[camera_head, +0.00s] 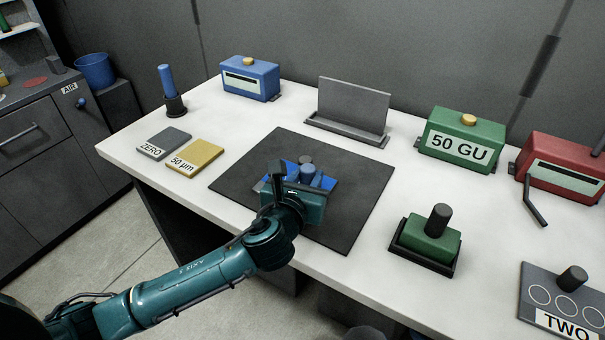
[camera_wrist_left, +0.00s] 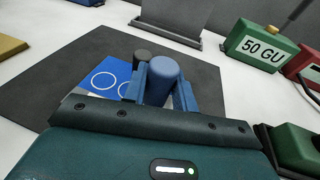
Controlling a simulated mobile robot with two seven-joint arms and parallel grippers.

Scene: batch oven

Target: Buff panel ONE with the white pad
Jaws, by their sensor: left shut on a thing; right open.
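A blue panel (camera_head: 325,183) with white ring outlines lies on the dark mat (camera_head: 355,205); it also shows in the left wrist view (camera_wrist_left: 97,72). A dark knob (camera_wrist_left: 142,56) stands on it. No number is readable on the panel. My left gripper (camera_head: 305,178) is over the panel, shut on a blue round handle (camera_wrist_left: 165,70) that stands upright between its fingers. The underside of the handle is hidden, so I cannot see a white pad or tell whether anything touches the panel. My right gripper is not in view.
Behind are a blue instrument (camera_head: 250,80) and a grey upright plate (camera_head: 353,105). Left are a blue-handled tool (camera_head: 168,90), ZERO plate (camera_head: 165,141) and 50 µm plate (camera_head: 195,157). Right are the 50 GU block (camera_head: 460,140), red instrument (camera_head: 565,165), green knobbed block (camera_head: 430,242) and TWO panel (camera_head: 566,300).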

